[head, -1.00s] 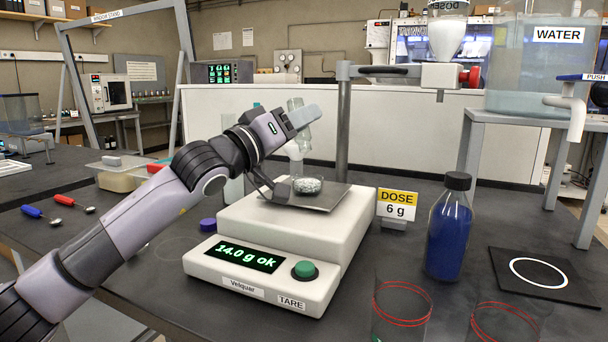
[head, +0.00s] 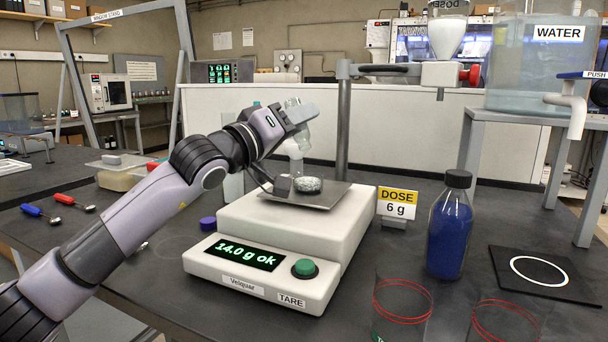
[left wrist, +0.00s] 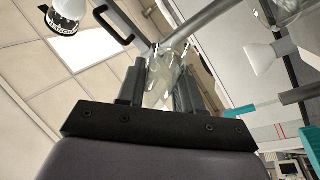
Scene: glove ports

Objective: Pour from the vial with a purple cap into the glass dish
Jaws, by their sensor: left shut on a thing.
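My left gripper (head: 299,117) is shut on a clear glass vial (head: 303,137), held tilted above the balance. The vial also shows between the fingers in the left wrist view (left wrist: 166,77). Its contents are hard to make out. The glass dish (head: 307,185) sits on the balance pan below the gripper and holds pale grains. A purple cap (head: 208,223) lies on the table left of the balance, off the vial. My right gripper is not in view.
The white balance (head: 330,230) reads "14.0 g ok". A sign (head: 398,203) says "DOSE 6 g". A grey stand (head: 343,125) rises behind the pan. A blue bottle (head: 449,228), a black mat (head: 542,274) and clear red-ringed vessels (head: 402,305) are at the right.

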